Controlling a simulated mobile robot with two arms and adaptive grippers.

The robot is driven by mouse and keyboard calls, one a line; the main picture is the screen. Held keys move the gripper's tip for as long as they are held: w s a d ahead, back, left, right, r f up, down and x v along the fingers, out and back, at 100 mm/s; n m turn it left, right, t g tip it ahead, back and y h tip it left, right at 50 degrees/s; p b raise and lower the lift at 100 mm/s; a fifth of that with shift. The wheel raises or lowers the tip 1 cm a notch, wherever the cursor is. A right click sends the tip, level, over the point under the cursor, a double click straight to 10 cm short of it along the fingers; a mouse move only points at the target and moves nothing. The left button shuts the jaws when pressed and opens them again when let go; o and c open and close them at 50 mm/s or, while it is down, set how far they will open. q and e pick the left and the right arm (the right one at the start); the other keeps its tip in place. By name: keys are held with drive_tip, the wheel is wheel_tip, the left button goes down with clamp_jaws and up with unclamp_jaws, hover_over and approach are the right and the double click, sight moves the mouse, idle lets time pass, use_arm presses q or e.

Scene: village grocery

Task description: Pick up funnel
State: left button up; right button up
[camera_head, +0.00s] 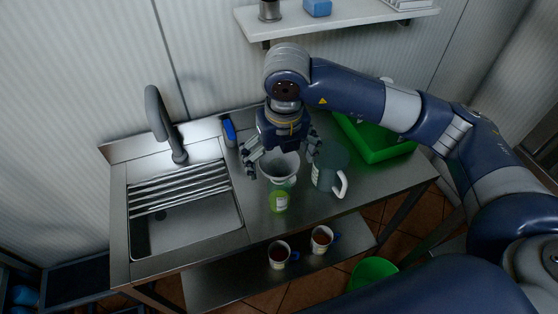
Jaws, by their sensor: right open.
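The white funnel (279,168) sits at the middle of the steel counter, wide rim up. Below its rim a pale green container (284,183) shows; I cannot tell whether the funnel stands in it. My right gripper (281,160) is over the funnel, its fingers open to the left and right of the rim. I cannot tell whether the fingers touch it. The gripper body hides the funnel's back edge. My left gripper is not in view.
A green tray (375,155) is at the right. A sink with a tap (160,120) is at the left. Two mugs (279,254) (321,239) stand on the lower shelf.

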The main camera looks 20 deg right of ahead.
drive_tip(key=shift+f, duration=0.5)
drive_tip(key=shift+w+f, duration=0.1)
drive_tip(key=shift+f, duration=0.3)
drive_tip(key=shift+c, duration=0.6)
drive_tip(key=c, duration=0.9)
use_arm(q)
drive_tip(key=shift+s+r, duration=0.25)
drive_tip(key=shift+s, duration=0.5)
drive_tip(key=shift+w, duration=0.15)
